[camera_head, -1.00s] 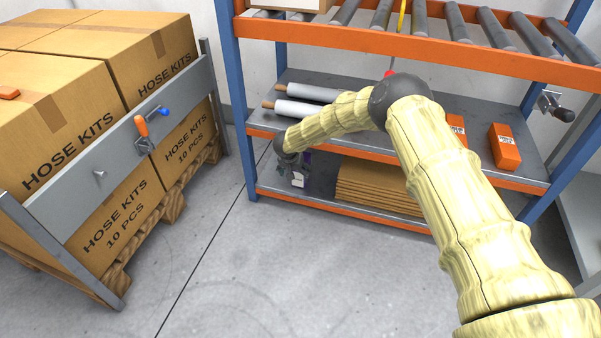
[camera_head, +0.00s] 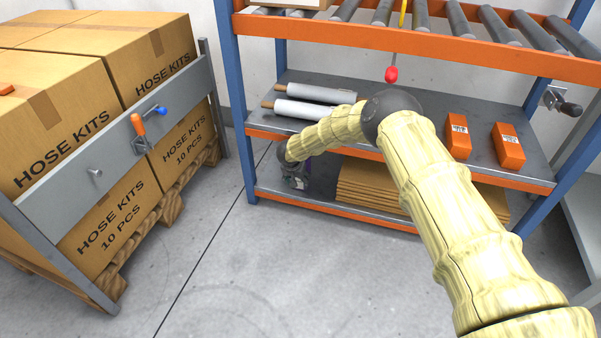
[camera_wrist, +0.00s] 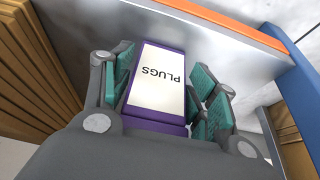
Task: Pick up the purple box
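The purple box (camera_wrist: 158,123) has a white label reading "PLUGS" and shows in the middle of the wrist view. It is on the grey lower shelf (camera_wrist: 85,22), near the left end of the rack. My gripper (camera_wrist: 160,75) has its teal-padded fingers on either side of the box. The fingers look open, with the box between them; whether any pad touches it is hard to tell. In the head view my gripper (camera_head: 294,172) is at the lower shelf's left end, and the box is mostly hidden behind it.
Flat brown cardboard (camera_head: 370,188) is stacked right of the box. A blue post (camera_head: 238,110) stands left. The shelf above holds white rolls (camera_head: 308,108) and orange boxes (camera_head: 508,148). A crate of hose-kit cartons (camera_head: 55,110) stands left, with clear floor between.

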